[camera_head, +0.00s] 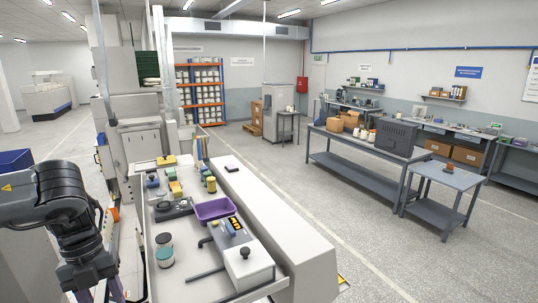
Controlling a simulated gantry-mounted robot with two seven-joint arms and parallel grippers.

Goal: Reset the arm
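My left arm comes in from the left edge and bends downward beside the workbench (190,278). My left gripper (104,294) is at the bottom edge of the picture, left of the bench, and is mostly cut off. I cannot tell whether its fingers are open or shut. No object is seen in it. My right arm and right gripper are not in view. A purple tray (213,209) sits on the bench, apart from my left arm.
A white box with a black knob (245,268) is at the bench's near end. Several yellow and green items (175,187) lie farther back.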

